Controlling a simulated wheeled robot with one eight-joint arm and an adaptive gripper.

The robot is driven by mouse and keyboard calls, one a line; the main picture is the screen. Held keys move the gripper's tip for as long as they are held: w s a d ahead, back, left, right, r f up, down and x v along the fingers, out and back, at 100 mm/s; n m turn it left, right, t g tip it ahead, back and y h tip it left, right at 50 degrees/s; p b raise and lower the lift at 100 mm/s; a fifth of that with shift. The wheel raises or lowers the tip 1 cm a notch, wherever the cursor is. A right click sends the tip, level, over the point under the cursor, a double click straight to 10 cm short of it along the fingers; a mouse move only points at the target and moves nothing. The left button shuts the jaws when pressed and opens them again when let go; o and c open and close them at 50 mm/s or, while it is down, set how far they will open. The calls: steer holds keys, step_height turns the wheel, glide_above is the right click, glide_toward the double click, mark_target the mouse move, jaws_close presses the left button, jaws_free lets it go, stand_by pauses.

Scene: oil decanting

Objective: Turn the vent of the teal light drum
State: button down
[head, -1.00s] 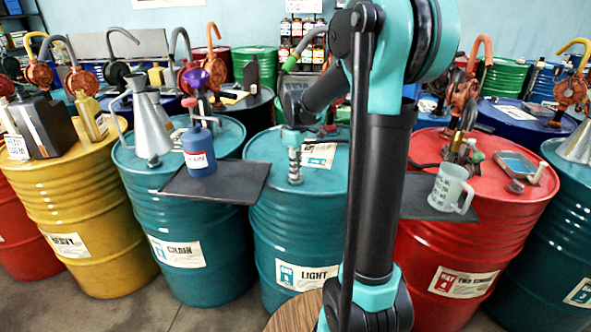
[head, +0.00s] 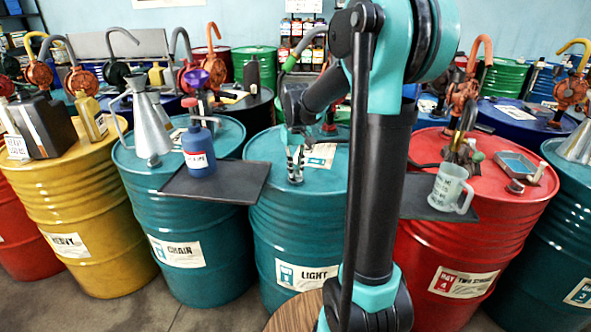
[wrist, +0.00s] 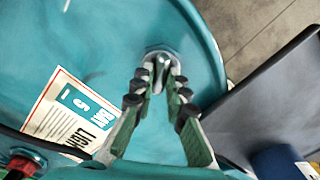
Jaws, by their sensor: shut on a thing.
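The teal drum (head: 300,232) labelled LIGHT stands at the middle of the front row, partly behind my arm. My gripper (head: 295,178) points down onto its top near the front left rim. In the wrist view my gripper (wrist: 160,88) is shut on the small metal vent (wrist: 159,60), which stands on a round base in the drum top. The fingertips meet around the vent and hide part of it. The drum top (wrist: 120,40) also shows the label LIGHT, lying flat beside the fingers.
A dark tray (head: 220,182) with a blue bottle (head: 199,150) stands left of the drum, on the CHAIN drum's side. The red drum (head: 465,225) on the right carries a tray with a measuring jug (head: 449,188). A red fitting (wrist: 24,165) is at the wrist view's lower left.

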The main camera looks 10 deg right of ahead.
mark_target(296, 172)
steer(key=m, duration=0.4)
steer(key=shift+m, duration=2.2)
steer(key=c, duration=1.5)
jaws_free()
steer(key=shift+c, duration=0.2)
step_height(296, 172, up, 12)
